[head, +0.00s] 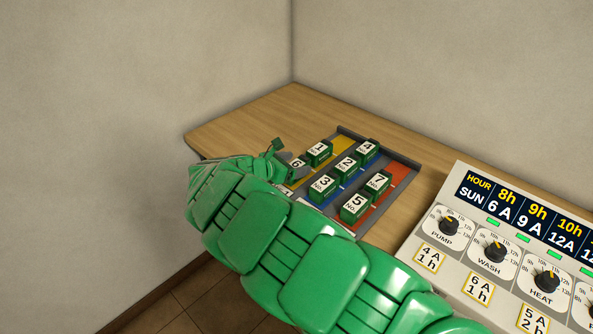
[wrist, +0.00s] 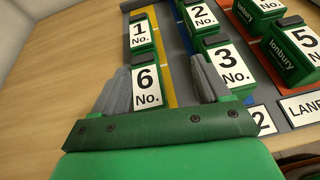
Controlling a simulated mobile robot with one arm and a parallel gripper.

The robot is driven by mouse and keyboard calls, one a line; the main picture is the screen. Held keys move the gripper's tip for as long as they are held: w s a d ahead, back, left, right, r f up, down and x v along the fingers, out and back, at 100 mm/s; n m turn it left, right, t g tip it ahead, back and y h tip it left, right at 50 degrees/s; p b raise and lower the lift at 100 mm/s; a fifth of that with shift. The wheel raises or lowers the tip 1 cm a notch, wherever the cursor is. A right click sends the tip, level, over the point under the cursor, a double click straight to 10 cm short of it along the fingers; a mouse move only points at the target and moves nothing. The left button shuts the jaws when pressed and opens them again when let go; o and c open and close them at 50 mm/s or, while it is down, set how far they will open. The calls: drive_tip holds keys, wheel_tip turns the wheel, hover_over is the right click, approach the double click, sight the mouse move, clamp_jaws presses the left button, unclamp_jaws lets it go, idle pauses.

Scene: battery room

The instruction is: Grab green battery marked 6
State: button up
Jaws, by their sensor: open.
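The green battery marked 6 (wrist: 147,86) sits at the near end of the yellow lane in the wrist view, its white label facing up. In the head view, battery 6 (head: 297,163) is partly hidden by my gripper (head: 279,158). In the wrist view my gripper (wrist: 161,80) is open, with one grey finger on each side of battery 6. The left finger is close beside it; the right finger stands between it and battery 3 (wrist: 233,66). I cannot tell whether either finger touches a battery.
Battery 1 (head: 319,152) stands just beyond 6. Batteries 2 (head: 346,166), 3 (head: 322,187) and 4 (head: 367,151) are in the blue lane, 5 (head: 355,208) and 7 (head: 378,184) in the red. A control panel (head: 515,257) stands at right. Bare tabletop (head: 292,108) lies behind the tray.

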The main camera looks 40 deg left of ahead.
sight(296, 164)
drive_tip(key=shift+n+y, duration=0.5)
drive_tip(key=shift+n, duration=0.2)
drive_tip(key=s+a+f, duration=0.1)
drive_tip(key=s+a, duration=0.2)
drive_tip(key=shift+f, duration=0.4)
drive_tip(key=x, duration=0.5)
drive_tip(key=shift+w+d+f, duration=0.25)
drive_tip(key=shift+w+f, duration=0.05)
drive_tip(key=shift+f, duration=0.1)
drive_tip(key=shift+x, duration=0.85)
drive_tip(key=shift+c, duration=0.4)
drive_tip(key=shift+r, duration=0.1)
clamp_jaws()
